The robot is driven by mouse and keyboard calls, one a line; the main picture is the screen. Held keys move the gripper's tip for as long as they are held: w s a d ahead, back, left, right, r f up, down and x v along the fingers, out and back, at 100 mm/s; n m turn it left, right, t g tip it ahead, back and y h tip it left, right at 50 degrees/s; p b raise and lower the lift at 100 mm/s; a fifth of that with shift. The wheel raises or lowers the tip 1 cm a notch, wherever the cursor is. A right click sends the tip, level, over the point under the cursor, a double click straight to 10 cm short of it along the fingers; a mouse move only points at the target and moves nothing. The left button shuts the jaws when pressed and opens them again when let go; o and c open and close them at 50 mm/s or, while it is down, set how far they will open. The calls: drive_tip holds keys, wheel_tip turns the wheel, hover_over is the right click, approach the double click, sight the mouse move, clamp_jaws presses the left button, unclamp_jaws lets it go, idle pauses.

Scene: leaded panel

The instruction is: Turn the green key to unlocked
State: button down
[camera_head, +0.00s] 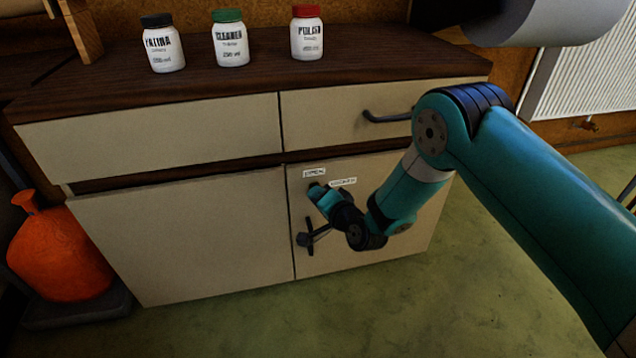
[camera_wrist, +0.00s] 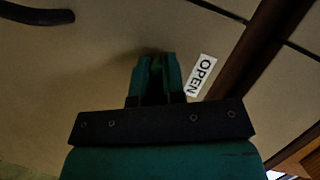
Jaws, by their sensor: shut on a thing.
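My gripper (camera_head: 318,190) is at the cream cupboard door (camera_head: 385,225), just below a white OPEN label (camera_head: 314,173) and left of a label that seems to read LOCKED (camera_head: 343,181). In the wrist view my gripper's teal fingers (camera_wrist: 157,62) are close together at the door face, shut on what I take to be the green key. The key is mostly hidden between the fingers, so I cannot tell which way it points. The OPEN label (camera_wrist: 201,75) lies beside the fingertips in that view.
A dark door handle (camera_head: 304,239) stands out below and left of my gripper; it also shows in the wrist view (camera_wrist: 38,14). A drawer handle (camera_head: 385,117) is above. Several bottles, including a green-capped one (camera_head: 230,40), stand on the worktop.

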drive_tip(key=shift+r+n+h+p, duration=0.25)
drive_tip(key=shift+n+h+p, duration=0.35)
drive_tip(key=shift+n+p, duration=0.6)
drive_tip(key=shift+f+n+h+p, duration=0.15)
drive_tip(key=shift+n+h+p, duration=0.4)
drive_tip(key=shift+n, duration=0.35)
drive_tip(key=shift+f+n+h, duration=0.15)
drive_tip(key=shift+n+h, duration=0.7)
drive_tip(key=shift+n, duration=0.25)
drive_tip(key=shift+n+h+b, duration=0.55)
drive_tip(key=shift+n+h, duration=0.05)
drive_tip(key=shift+n, duration=0.3)
drive_tip(key=c, duration=1.2)
unclamp_jaws()
